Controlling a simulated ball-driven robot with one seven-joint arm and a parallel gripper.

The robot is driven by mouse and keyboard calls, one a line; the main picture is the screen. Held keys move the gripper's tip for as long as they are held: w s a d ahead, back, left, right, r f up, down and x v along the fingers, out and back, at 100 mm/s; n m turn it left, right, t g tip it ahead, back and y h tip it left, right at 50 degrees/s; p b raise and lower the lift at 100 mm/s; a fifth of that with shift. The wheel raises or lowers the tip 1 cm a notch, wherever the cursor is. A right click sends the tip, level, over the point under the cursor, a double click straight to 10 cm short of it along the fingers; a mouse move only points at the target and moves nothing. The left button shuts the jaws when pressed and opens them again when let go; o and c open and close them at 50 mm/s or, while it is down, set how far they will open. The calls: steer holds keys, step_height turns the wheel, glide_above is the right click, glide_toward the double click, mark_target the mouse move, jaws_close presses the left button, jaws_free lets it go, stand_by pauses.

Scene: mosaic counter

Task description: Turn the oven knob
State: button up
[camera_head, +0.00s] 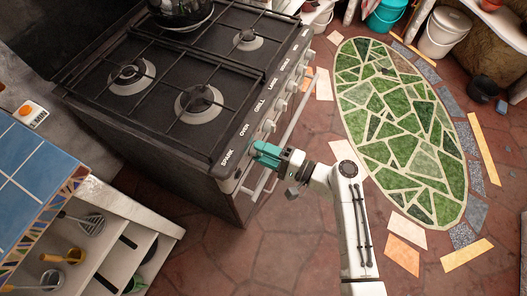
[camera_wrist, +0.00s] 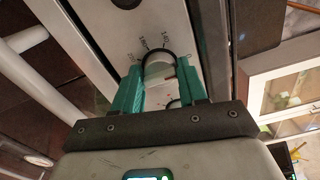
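The stove's control panel (camera_head: 222,168) carries a row of knobs with labels such as SPARK, OVEN and GRILL. My gripper (camera_head: 262,152) is at the panel near the OVEN label and hides the knob there in the head view. In the wrist view, the oven knob (camera_wrist: 160,67) is a shiny round knob with a dark rim, beside printed dial numbers. The two teal fingers of my gripper (camera_wrist: 161,82) stand on either side of it, very close to its edges. I cannot tell whether they press on it.
Other knobs (camera_head: 280,105) line the panel beside my gripper. A metal oven handle rail (camera_head: 263,188) runs below, close to my gripper. An open shelf unit (camera_head: 130,248) with utensils stands at lower left. The tiled floor (camera_head: 290,240) is clear in front.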

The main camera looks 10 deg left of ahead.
steer(key=o, duration=0.4)
steer(key=v, duration=1.1)
steer(key=shift+b, duration=0.3)
steer(key=shift+a, duration=0.1)
steer(key=s+d+f+n+g+h+p, duration=0.1)
steer(key=s+d+f+n+g+h, duration=0.3)
steer(key=s, duration=0.4)
steer(key=s+d+r+h, duration=0.1)
steer(key=s+d+h, duration=0.3)
steer(key=d, duration=0.1)
steer(key=s+d+r+n+h+p, duration=0.1)
steer(key=s+d+r+h, duration=0.1)
steer(key=s+d+h, duration=0.2)
steer(key=s+d+r+g+h, duration=0.1)
steer(key=s+d+r+h, duration=0.1)
steer(key=s+d+h, duration=0.3)
steer(key=shift+s+d+r+n, duration=0.15)
steer(key=shift+s+d, duration=0.1)
steer(key=shift+d, duration=0.2)
steer(key=shift+s+d+n, duration=0.1)
steer(key=shift+s+d, duration=0.15)
steer(key=shift+d, duration=0.2)
steer(key=shift+s+d+r+n, duration=0.15)
steer(key=shift+s+d, duration=0.1)
steer(key=shift+d, duration=0.25)
